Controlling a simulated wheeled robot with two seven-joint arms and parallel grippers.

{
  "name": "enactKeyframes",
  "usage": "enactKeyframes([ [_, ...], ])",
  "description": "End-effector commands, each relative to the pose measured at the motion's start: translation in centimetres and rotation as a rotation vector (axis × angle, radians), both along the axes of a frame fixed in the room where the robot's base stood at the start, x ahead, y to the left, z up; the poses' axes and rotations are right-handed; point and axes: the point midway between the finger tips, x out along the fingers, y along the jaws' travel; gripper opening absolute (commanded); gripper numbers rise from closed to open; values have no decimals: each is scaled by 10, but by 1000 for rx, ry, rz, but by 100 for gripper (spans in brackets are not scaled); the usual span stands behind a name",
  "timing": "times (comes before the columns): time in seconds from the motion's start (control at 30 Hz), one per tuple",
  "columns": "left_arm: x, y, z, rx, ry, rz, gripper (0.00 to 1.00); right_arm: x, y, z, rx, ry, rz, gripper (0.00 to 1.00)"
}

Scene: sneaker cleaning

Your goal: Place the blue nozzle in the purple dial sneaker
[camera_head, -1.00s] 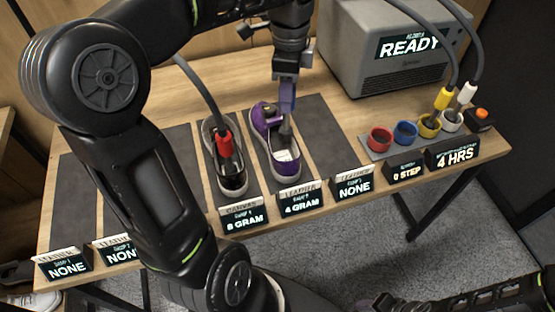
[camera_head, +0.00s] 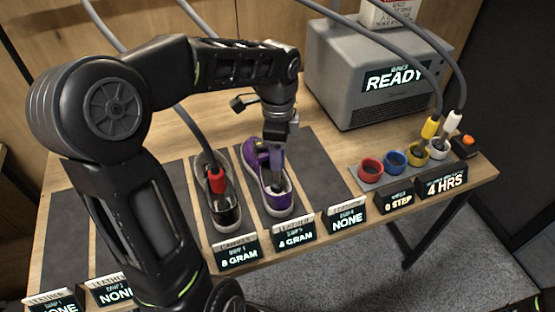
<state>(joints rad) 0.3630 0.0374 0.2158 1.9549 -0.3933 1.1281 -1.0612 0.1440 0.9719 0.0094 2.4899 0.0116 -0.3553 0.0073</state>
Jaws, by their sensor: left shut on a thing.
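The purple dial sneaker (camera_head: 251,158) stands on a dark mat near the table's middle, its white-edged opening facing up. My left gripper (camera_head: 276,148) points down over it from above. It is shut on the slim blue-grey nozzle (camera_head: 277,165), which is partly hidden by the fingers. The nozzle's lower end reaches into the sneaker's opening; its tip is hard to see, and I cannot tell whether it touches the inside. The blue holder cup (camera_head: 395,162) at the right is empty. My right gripper is not in view.
A grey machine reading READY (camera_head: 345,85) stands behind. Red (camera_head: 370,171), yellow and white cups line the right; yellow and white nozzles sit in theirs. Label signs edge the front.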

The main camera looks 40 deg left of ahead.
Motion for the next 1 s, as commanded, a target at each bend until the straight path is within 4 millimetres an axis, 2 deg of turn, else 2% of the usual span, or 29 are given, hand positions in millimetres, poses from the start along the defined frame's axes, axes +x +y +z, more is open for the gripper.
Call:
enactKeyframes([
  [0.1,-1,0,-16,0,4,0,0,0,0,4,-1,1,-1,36],
  [0.2,0,0,-24,0,1,0,0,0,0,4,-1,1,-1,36],
  [0.57,0,0,-29,0,-1,0,0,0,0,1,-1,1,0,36],
  [0.6,0,0,-29,0,0,0,33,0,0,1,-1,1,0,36],
  [0.83,0,0,-28,0,0,0,52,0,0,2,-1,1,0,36],
  [1.0,0,0,-28,0,0,0,54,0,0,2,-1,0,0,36],
])
